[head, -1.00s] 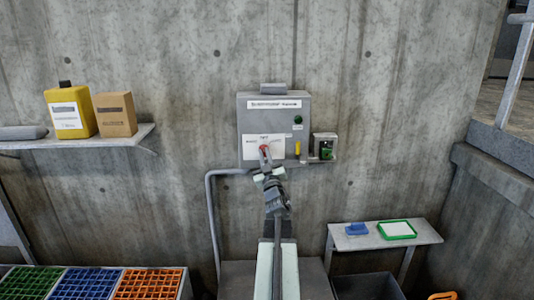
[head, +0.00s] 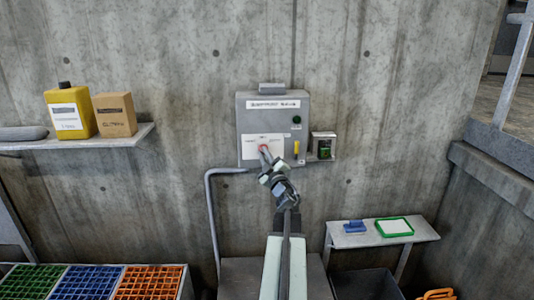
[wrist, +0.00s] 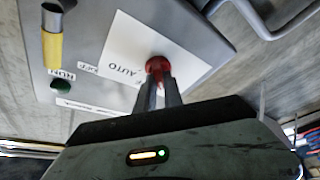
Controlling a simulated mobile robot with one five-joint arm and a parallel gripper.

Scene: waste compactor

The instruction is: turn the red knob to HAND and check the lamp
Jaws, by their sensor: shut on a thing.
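The grey control box (head: 246,112) is on the concrete wall in the head view. The red knob (wrist: 157,63) sits on its white label plate (wrist: 120,48), where AUTO reads beside it in the tilted wrist view. My gripper (wrist: 159,78) is shut on the knob, its two fingers covering part of it. The knob's top also shows in the head view (head: 263,148). Its exact pointing direction is hidden. The green lamp (wrist: 57,85), beside a RUN label, looks dark; it also shows in the head view (head: 297,120).
A yellow handle (head: 296,148) and a small box with a green part (head: 323,147) are right of the knob. A shelf (head: 90,140) with a yellow jug (head: 72,112) and carton (head: 115,114) is at left. A small table (head: 380,238) stands lower right.

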